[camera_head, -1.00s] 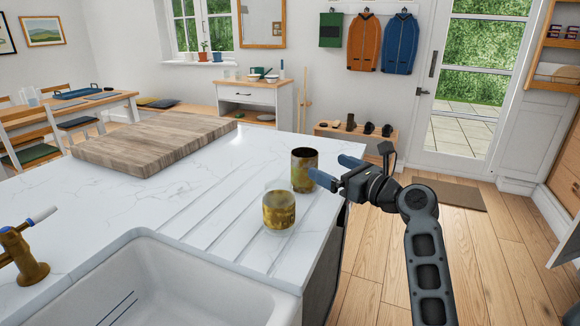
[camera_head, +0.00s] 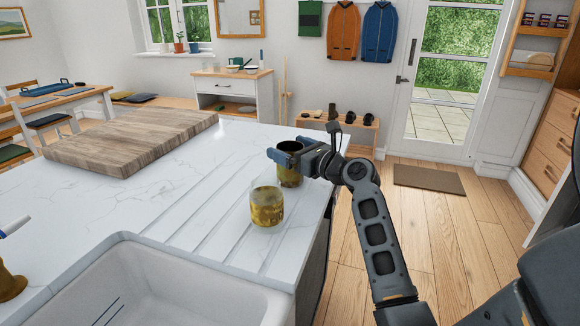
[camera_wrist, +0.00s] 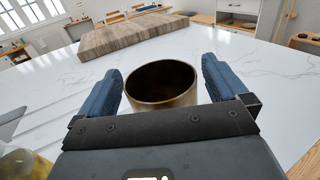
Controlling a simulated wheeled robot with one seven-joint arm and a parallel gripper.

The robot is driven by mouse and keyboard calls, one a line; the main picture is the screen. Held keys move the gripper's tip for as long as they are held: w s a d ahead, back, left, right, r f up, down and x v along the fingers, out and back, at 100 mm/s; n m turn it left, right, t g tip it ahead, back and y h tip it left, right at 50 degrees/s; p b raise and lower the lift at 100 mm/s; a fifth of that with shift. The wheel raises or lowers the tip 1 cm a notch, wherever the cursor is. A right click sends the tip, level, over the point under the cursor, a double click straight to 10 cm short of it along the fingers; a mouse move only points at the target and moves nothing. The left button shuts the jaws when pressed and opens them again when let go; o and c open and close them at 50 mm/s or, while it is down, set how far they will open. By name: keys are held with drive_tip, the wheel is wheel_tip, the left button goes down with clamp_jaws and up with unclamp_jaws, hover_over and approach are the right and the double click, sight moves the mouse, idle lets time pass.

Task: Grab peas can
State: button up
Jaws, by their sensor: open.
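The back can (camera_head: 290,178) has an open, dark top. The front can (camera_head: 266,208) is nearer the sink; I cannot read a label on either. My gripper (camera_head: 280,153) is open at the back can. In the wrist view the back can (camera_wrist: 162,92) sits between the two blue fingers, with gaps on both sides. The black palm hides its lower part. The front can (camera_wrist: 22,165) shows at the lower left corner, outside the fingers.
A wooden cutting board (camera_head: 130,140) lies at the back left of the counter. The counter's right edge runs close beside the cans. Counter space left of the cans is clear.

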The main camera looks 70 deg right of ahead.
drive_tip(key=shift+c, duration=0.2)
drive_tip(key=c, duration=1.3)
drive_tip(key=shift+o, duration=0.2)
drive_tip(key=shift+r, duration=0.15)
